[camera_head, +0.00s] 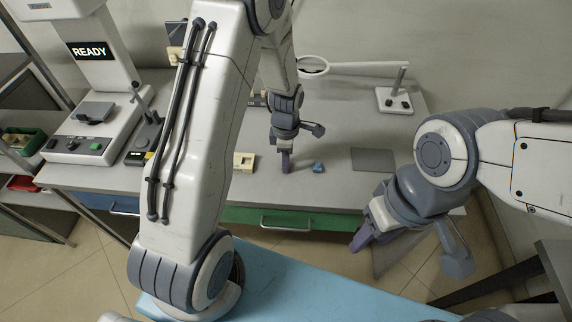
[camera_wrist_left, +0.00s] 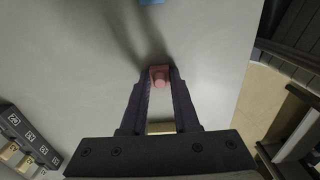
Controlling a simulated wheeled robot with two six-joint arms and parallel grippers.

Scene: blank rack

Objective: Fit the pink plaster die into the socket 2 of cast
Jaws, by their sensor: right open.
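The pink plaster die (camera_wrist_left: 159,76) sits between the fingertips of my left gripper in the left wrist view, with both fingers against its sides. In the head view my left gripper (camera_head: 286,163) points down low over the table, and the die is not clearly visible there. A cream block (camera_head: 243,161) with small dark recesses, which looks like the cast, lies left of this gripper. Part of it shows behind the fingers in the left wrist view (camera_wrist_left: 160,128). Its socket numbers cannot be read. My right gripper (camera_head: 368,236) is open and empty in front of the table's right side.
A small blue piece (camera_head: 318,168) lies just right of my left gripper. A dark grey mat (camera_head: 373,160) lies further right. A numbered rack (camera_wrist_left: 25,140) stands at the table's back. A machine reading READY (camera_head: 90,50) and a ring magnifier (camera_head: 313,66) also stand on the table.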

